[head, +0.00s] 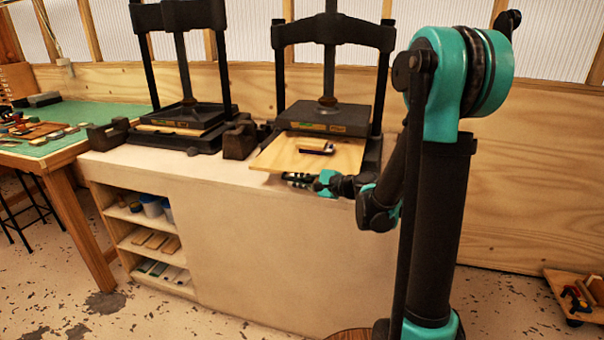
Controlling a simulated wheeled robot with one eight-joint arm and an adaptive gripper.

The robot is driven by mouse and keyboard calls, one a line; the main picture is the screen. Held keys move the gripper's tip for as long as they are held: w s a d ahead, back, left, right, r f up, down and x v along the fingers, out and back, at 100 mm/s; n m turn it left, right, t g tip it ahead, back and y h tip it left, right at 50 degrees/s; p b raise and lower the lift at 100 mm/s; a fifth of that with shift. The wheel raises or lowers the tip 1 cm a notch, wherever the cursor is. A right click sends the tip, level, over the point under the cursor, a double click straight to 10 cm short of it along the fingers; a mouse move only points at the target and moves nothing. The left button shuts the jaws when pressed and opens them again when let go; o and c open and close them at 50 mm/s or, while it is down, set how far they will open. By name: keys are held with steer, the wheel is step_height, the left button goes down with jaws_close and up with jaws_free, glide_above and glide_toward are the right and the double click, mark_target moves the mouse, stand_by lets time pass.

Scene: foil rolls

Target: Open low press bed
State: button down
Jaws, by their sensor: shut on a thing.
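The right-hand press (332,38) stands on the bench, with a dark platen (325,119) above its bed. The press bed (275,156) is a pale wooden board that juts out in front of the platen over the bench's front edge. A small dark-and-white item (316,147) lies on the board. My gripper (291,178) is at the board's front edge, reaching in from the right, and is shut on the bed's front. The fingertips are small and dark here, so the exact contact is hard to see.
A second press (180,60) stands on the bench (210,172) to the left, with dark blocks between the two. A green-topped table (75,118) stands at far left. Open shelves (150,242) are in the bench's left front. A low wooden trolley (560,290) is at right.

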steer(key=shift+s+a, duration=0.15)
steer(key=shift+s, duration=0.45)
steer(key=shift+s+a, duration=0.15)
steer(key=shift+s, duration=0.4)
steer(key=c, duration=1.6)
jaws_free()
steer(key=v, duration=1.2)
